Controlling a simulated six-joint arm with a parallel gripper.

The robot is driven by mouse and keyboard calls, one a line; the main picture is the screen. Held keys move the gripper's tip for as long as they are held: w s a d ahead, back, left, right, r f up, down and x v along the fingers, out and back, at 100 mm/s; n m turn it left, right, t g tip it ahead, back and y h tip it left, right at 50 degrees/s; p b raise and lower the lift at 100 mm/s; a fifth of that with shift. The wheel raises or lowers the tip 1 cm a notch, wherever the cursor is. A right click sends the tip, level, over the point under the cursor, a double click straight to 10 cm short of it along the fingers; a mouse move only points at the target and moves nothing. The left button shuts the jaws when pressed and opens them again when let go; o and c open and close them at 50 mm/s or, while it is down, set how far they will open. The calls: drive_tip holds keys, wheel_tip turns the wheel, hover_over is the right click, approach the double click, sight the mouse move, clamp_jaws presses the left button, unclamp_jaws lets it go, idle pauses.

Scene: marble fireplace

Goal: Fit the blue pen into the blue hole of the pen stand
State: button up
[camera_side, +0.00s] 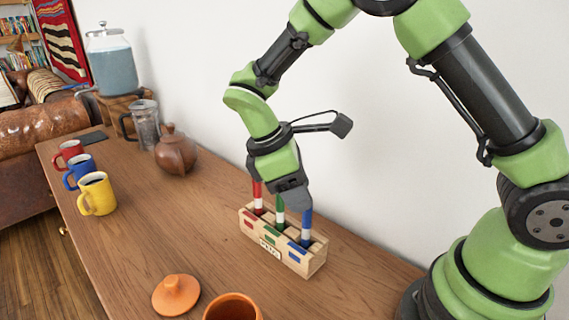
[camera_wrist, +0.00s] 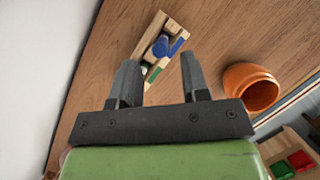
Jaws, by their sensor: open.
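The wooden pen stand (camera_side: 268,252) sits on the wooden table, with red, green and blue label patches along its front. The blue pen (camera_side: 306,226) stands upright in the blue-marked end compartment, the right end in the side view. The red pen (camera_side: 258,195) and green pen (camera_side: 280,214) stand in the other compartments. My gripper (camera_side: 300,203) is just above the stand, by the blue pen's top. In the wrist view its fingers (camera_wrist: 161,64) are apart and empty, with the blue pen's top (camera_wrist: 161,46) just beyond the gap between the tips. The pen's lower end is hidden inside the stand.
An orange pot (camera_side: 232,308) and its lid (camera_side: 176,294) are at the table's front. Red, blue and yellow mugs (camera_side: 97,194), a brown teapot (camera_side: 175,150) and a glass press (camera_side: 145,124) stand farther left. The wall runs close behind the stand. The table's middle is clear.

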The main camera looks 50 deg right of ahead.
drive_tip(key=v, duration=0.6)
drive_tip(key=s+d+r+m+t+y, duration=0.35)
drive_tip(key=s+r+m, duration=0.2)
drive_tip(key=r, duration=0.35)
drive_tip(key=s+r+m+t+y, duration=0.1)
drive_tip(key=s+m+t+y, duration=0.1)
drive_tip(key=s+m+t, duration=0.5)
drive_tip(key=s, duration=0.3)
drive_tip(key=shift+r+m, duration=0.3)
drive_tip(key=shift+m, duration=0.05)
